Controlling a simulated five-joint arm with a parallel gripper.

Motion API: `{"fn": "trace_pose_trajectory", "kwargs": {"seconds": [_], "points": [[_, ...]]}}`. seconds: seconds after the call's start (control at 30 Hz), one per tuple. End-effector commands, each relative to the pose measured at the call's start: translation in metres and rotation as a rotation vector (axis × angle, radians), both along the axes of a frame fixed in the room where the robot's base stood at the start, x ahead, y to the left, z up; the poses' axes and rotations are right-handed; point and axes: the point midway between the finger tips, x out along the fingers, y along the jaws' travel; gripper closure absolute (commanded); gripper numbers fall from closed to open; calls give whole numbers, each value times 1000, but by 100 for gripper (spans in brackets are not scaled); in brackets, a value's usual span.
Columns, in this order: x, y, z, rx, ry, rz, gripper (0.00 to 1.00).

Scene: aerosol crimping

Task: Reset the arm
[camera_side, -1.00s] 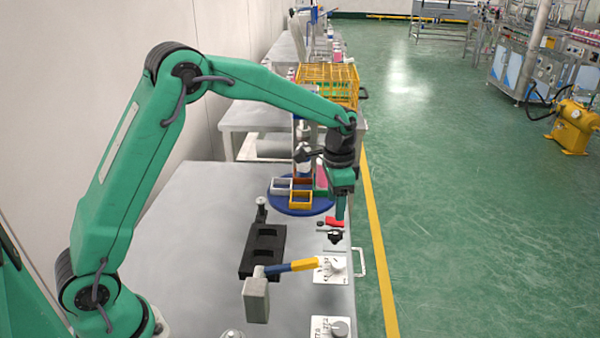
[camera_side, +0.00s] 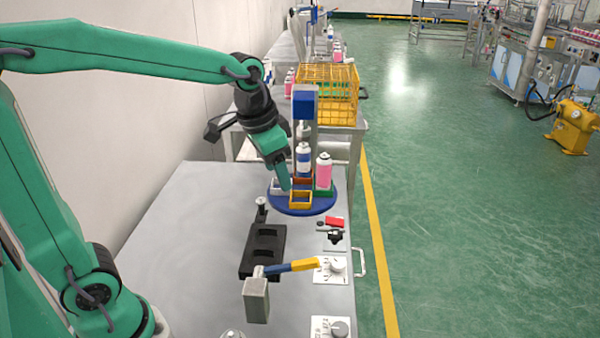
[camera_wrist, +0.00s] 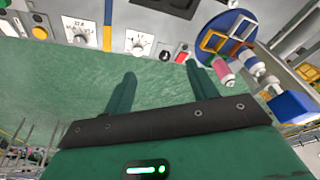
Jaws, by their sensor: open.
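My gripper (camera_side: 286,182) is green and hangs from the dark wrist, tilted, in front of the blue round turntable in the side view. In the wrist view its two green fingers (camera_wrist: 160,85) stand wide apart with nothing between them. The blue turntable (camera_side: 291,211) carries small coloured trays, with a yellow one (camera_side: 301,199) at the front. A pink bottle (camera_side: 323,171) stands upright in a green tray at its right. The turntable also shows in the wrist view (camera_wrist: 240,18) at the upper right.
A black fixture (camera_side: 262,250) lies on the grey table (camera_side: 190,230). Dial panels (camera_side: 330,270) and a red switch (camera_side: 334,221) line the right edge. A yellow wire basket (camera_side: 328,85) stands behind. The table's left part is clear.

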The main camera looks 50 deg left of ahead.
Motion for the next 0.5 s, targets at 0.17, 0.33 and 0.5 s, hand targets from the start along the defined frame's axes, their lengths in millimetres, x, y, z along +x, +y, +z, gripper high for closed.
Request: {"fn": "trace_pose_trajectory", "kwargs": {"seconds": [0.17,0.33,0.5], "points": [[-34,4,10,-16,-53,57,42],[-65,8,14,-34,-100,111,42],[-94,10,12,-53,-145,164,42]]}}
